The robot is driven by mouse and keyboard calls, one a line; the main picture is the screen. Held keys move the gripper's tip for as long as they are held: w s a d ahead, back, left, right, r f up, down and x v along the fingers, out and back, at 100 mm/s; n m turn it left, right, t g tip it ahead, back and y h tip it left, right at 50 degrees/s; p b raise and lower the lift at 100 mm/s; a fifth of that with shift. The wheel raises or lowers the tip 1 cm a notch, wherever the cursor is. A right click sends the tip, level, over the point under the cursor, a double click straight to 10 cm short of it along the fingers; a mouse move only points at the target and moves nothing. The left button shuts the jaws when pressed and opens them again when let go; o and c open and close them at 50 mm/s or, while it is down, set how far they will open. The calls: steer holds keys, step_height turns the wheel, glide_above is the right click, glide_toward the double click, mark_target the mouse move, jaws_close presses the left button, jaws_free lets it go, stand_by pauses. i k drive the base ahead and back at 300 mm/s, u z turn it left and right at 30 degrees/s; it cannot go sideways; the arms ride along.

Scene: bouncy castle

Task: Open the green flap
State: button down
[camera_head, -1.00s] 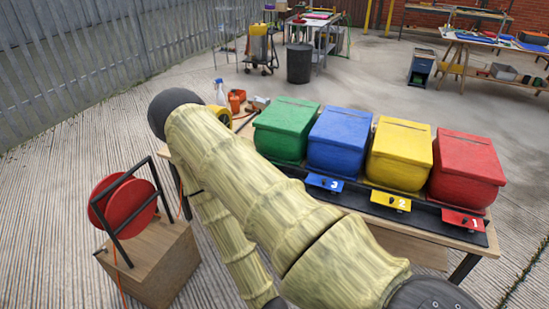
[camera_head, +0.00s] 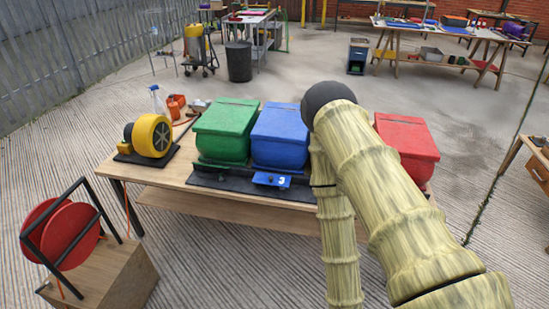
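The green box (camera_head: 222,148) stands at the left end of a row of coloured boxes on the wooden table. Its green flap-like lid (camera_head: 228,116) lies down over the top and looks closed. No numbered plate shows in front of the green box, only a dark rail (camera_head: 215,179). My arm rises at the right, bends at a dark elbow and runs down out of the bottom of the frame. My gripper is out of view, so its state does not show. The green box is not covered by the arm.
The blue box (camera_head: 279,138) with plate 3 (camera_head: 271,180) stands right of the green one, then my arm, then the red box (camera_head: 408,142). A yellow blower (camera_head: 151,135) sits at the table's left. A red reel (camera_head: 62,236) on a wooden block stands front left.

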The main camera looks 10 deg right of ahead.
mark_target(209, 160)
steer(key=z, duration=0.55)
steer(key=i, duration=1.15)
steer(key=u, duration=1.95)
